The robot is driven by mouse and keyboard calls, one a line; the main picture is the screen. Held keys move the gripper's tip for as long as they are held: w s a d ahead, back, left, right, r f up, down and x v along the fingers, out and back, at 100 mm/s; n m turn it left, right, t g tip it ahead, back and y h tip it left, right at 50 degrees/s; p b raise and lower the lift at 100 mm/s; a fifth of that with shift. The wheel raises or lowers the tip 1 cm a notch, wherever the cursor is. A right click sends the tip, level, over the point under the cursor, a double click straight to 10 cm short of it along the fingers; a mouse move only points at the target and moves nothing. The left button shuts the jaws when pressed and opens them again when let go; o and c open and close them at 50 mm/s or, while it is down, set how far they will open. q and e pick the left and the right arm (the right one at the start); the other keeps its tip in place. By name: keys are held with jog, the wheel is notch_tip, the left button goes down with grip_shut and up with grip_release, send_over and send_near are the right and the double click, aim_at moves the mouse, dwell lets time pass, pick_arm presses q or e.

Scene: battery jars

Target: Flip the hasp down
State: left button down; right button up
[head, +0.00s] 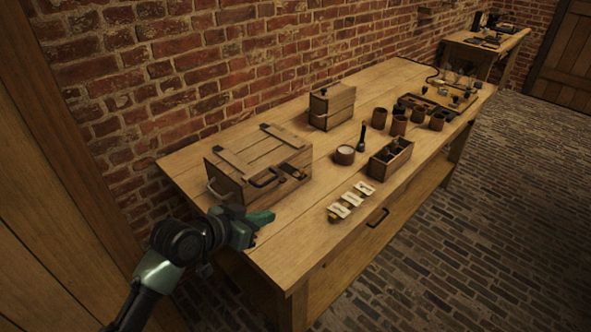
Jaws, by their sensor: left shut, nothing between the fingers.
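A wooden chest (226,189) with a battened lid stands at the near left end of the workbench. Its lid looks closed. Dark metal fittings (292,171) show at the right of its front top edge; one looks like the hasp, but it is too small to tell whether it is up or down. A dark curved handle (264,178) is beside them. My left gripper (270,217) is shut and empty at the bench's near left edge, in front of the chest and apart from it. My right gripper is out of view.
The workbench (300,225) also holds a smaller wooden box (331,107), an open divided crate (390,160), a round pot (345,155), several brown jars (399,125) and cards (352,200). The bench top between the chest and cards is clear. A brick wall (200,80) stands behind.

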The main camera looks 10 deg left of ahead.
aim_at(293, 168)
pick_arm(q)
jog(key=w+r+m+t+h, duration=0.15)
jog(key=w+r, duration=0.35)
jog(key=r, duration=0.7)
jog(key=w+d+f+p, duration=0.2)
jog(key=w+d+f, duration=0.4)
jog(key=w, duration=0.1)
jog(key=shift+w+f+h, duration=0.35)
jog(key=shift+w, duration=0.05)
jog(key=shift+t, duration=0.25)
